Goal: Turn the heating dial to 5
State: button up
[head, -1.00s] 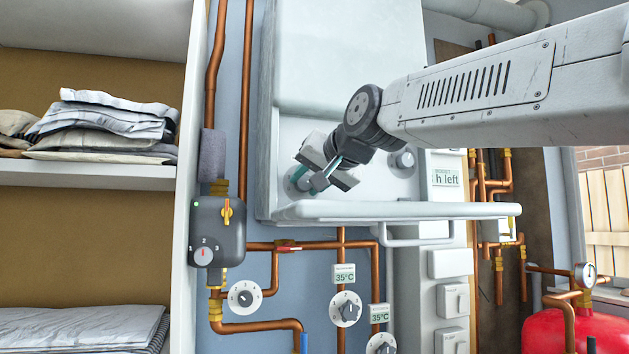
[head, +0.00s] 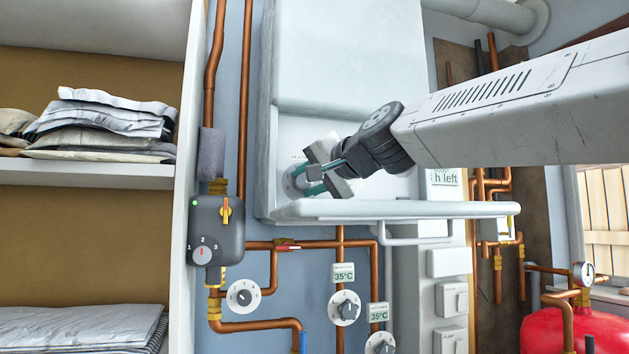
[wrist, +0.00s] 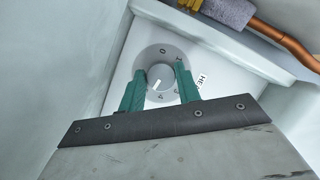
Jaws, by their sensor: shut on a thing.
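The heating dial is a round grey knob (wrist: 160,77) on a grey disc (wrist: 148,62) with numbers around it, set in the white boiler panel. A 0 and a 4 are legible in the wrist view; the other numbers are partly covered or unclear. A white pointer mark on the knob slants to the lower left in that view, close to the 4. My gripper (wrist: 159,82) has its two green fingers on either side of the knob, shut on it. In the head view my gripper (head: 312,180) hides most of the dial (head: 290,182).
A white ledge (head: 390,210) juts out below the boiler panel. Another knob is partly hidden behind my wrist. A grey control box (head: 217,232), copper pipes (head: 340,285) and smaller dials (head: 344,308) are below and left. Shelves with folded linen (head: 100,120) stand at the left.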

jog(key=shift+w+r, duration=0.1)
jog(key=o, duration=1)
jog(key=shift+d, duration=0.1)
jog(key=shift+c, duration=0.2)
jog(key=v, duration=0.7)
jog(key=shift+s+d, duration=0.15)
jog(key=shift+s, duration=0.15)
